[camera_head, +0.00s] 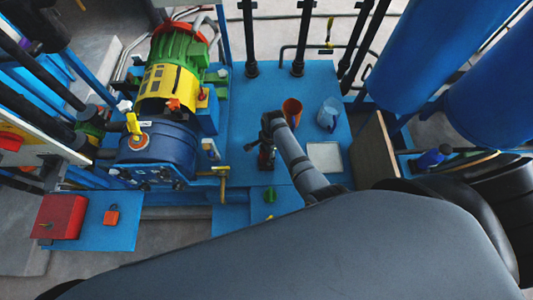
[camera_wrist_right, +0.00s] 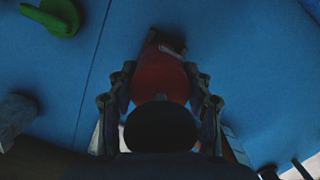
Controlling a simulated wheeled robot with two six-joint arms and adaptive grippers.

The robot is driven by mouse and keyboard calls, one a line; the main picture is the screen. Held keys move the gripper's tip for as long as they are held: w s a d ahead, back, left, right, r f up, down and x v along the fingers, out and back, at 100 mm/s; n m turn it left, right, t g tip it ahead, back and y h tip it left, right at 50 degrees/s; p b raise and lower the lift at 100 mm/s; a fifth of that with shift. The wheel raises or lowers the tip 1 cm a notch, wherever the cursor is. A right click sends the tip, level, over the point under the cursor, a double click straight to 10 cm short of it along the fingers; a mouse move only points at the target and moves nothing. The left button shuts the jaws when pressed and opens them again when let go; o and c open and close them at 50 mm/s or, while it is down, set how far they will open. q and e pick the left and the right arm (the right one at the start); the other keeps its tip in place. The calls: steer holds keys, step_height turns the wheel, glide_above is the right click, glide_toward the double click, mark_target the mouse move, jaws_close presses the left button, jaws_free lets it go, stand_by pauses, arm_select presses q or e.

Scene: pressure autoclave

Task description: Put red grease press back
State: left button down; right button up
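The red grease press shows in the wrist view as a rounded red body (camera_wrist_right: 160,78) with a dark round end (camera_wrist_right: 160,128) towards the camera. My right gripper (camera_wrist_right: 160,72) has its fingers against both sides of the red body and appears shut on it. In the head view my right gripper (camera_head: 268,128) is over the blue platform, with a bit of the red press (camera_head: 265,157) showing beneath it. Whether the press touches the platform is hard to tell. My left gripper is not in view.
On the blue platform (camera_head: 240,90) stand an orange cup (camera_head: 291,112), a clear bluish container (camera_head: 328,115) and a pale square plate (camera_head: 324,157). A green part (camera_head: 270,194) lies nearer. A motor (camera_head: 172,85) is left; blue tanks (camera_head: 440,50) are right. A red box (camera_head: 60,217) sits lower left.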

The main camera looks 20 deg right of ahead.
steer(key=o, duration=0.4)
steer(key=shift+d, duration=0.1)
steer(key=shift+c, duration=0.2)
steer(key=r, duration=0.4)
steer(key=d+r, duration=0.1)
steer(key=r, duration=0.3)
steer(key=r+p, duration=0.1)
steer(key=r, duration=0.3)
steer(key=shift+w+d+r, duration=0.15)
